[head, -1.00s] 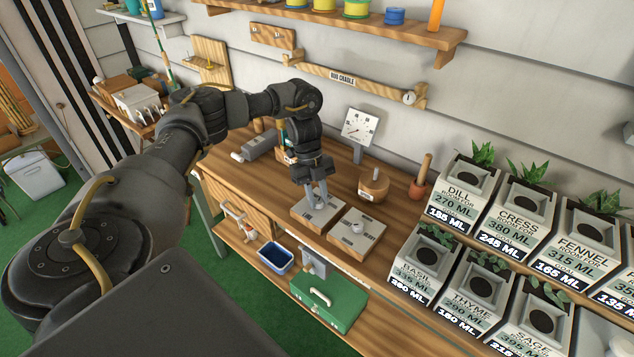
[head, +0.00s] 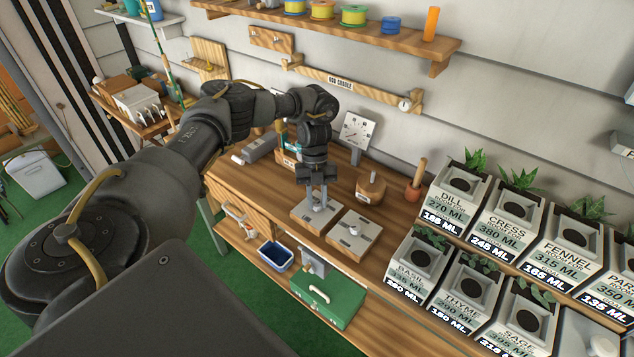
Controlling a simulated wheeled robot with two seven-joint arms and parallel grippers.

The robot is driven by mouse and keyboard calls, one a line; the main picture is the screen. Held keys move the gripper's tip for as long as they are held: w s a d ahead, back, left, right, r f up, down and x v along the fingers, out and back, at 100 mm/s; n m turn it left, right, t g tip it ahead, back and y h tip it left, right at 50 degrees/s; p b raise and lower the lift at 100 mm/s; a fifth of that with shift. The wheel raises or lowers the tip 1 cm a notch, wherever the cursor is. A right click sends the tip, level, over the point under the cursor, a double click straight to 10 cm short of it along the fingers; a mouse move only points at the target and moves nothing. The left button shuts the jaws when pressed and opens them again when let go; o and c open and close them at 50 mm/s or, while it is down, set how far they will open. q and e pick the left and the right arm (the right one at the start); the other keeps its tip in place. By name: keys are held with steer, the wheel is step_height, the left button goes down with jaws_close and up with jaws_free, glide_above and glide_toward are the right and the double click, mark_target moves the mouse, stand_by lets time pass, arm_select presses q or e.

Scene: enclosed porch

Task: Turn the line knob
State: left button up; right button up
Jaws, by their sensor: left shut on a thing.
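Two square plates lie side by side on the wooden bench (head: 262,178). My left gripper (head: 317,203) points down over the left plate (head: 304,212), its fingers shut on a small knob at the plate's middle. The fingers mostly hide that knob. The right plate (head: 343,242) carries a pale round knob (head: 354,230) that stands free. I cannot read which of the two is labelled the line knob. My right gripper is not in view.
Stepped planters (head: 417,262) fill the right. A green box (head: 328,300) and blue tray (head: 275,256) sit on the lower shelf.

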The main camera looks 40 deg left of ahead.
arm_select(q)
steer(key=o, duration=1)
steer(key=shift+r, duration=0.1)
steer(key=b+v, duration=0.1)
steer(key=v, duration=0.9)
steer(key=shift+r, duration=0.3)
